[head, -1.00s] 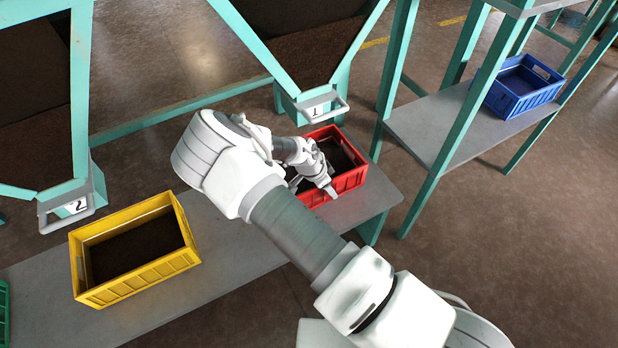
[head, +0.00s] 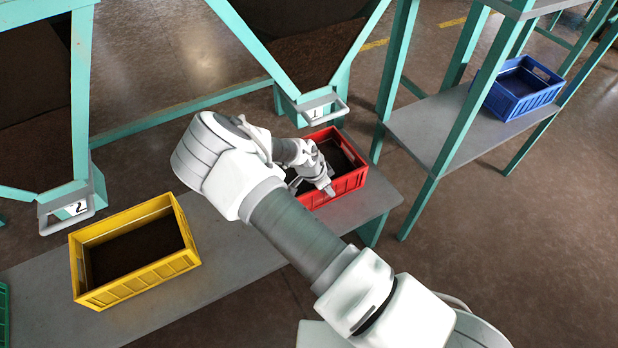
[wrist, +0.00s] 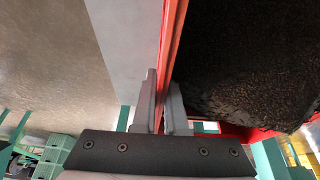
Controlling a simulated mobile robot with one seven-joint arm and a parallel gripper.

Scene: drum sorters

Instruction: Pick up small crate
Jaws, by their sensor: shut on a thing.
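The small red crate (head: 350,181) sits at the right end of the grey bench, below the chute marked 1. Dark granular material fills part of it, as the wrist view shows. My gripper (head: 314,187) is at the crate's near left side, and my arm hides that part of the crate. In the wrist view my gripper's fingers (wrist: 162,84) are on either side of the thin red crate wall (wrist: 171,40), shut on it. The crate looks level, and I see no clear gap between it and the bench.
A yellow crate (head: 138,284) with dark material stands on the bench (head: 215,262) at left, near chute 2 (head: 68,211). A green crate (head: 4,315) shows at the left edge. A blue crate (head: 522,92) is on a separate shelf (head: 425,125) at right. Teal posts stand between.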

